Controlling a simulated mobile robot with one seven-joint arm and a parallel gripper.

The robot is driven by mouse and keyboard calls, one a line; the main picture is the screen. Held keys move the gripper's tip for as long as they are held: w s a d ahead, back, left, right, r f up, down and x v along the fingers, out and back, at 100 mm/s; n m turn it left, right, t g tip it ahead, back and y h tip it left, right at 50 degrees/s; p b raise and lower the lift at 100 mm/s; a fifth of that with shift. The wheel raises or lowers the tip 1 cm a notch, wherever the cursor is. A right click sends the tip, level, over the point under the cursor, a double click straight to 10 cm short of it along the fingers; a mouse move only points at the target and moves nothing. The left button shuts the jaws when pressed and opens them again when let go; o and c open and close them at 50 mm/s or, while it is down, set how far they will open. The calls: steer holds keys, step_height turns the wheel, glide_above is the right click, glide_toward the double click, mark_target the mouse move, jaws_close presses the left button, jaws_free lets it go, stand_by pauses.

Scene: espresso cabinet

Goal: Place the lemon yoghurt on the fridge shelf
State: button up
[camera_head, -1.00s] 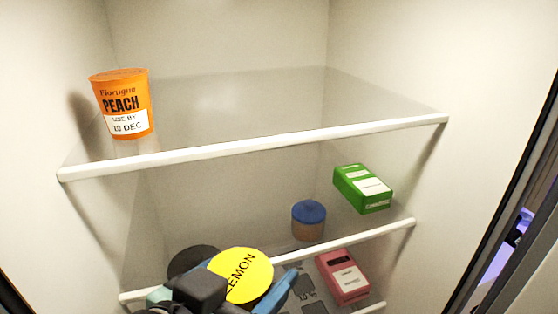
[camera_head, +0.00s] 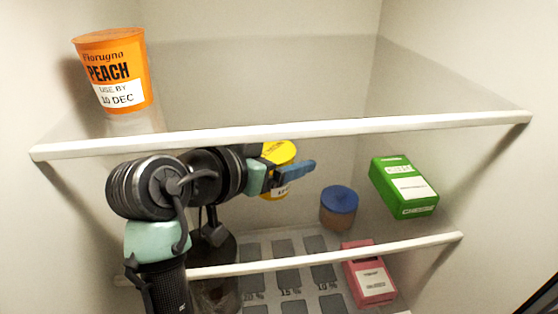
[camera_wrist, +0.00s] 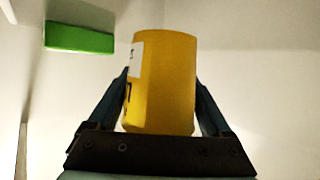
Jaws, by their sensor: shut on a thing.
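The lemon yoghurt (camera_head: 279,153) is a yellow cup with a yellow lid, seen in the head view below the level of the top shelf (camera_head: 300,130). My gripper (camera_head: 290,177) is shut on it from the side. In the wrist view the cup (camera_wrist: 162,85) stands between the two fingers, with part of a white label showing. The lower shelf (camera_head: 330,251) of the fridge is beneath the cup. The cup appears held above that shelf, though its base is partly hidden by my gripper and I cannot tell whether it touches.
An orange peach yoghurt (camera_head: 115,70) stands at the left of the top shelf. A blue-lidded jar (camera_head: 339,207) and a green box (camera_head: 403,186) are right of the lemon cup. A pink box (camera_head: 369,276) lies lower down. The top shelf's middle and right are clear.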

steer(key=w, duration=0.2)
steer(key=w+a, duration=0.1)
steer(key=w, duration=0.1)
steer(key=shift+f+b, duration=1.25)
steer(key=shift+f, duration=0.4)
steer(key=shift+d+f, duration=0.1)
steer(key=shift+f, duration=0.05)
steer(key=o, duration=1.5)
steer(key=shift+c, duration=0.2)
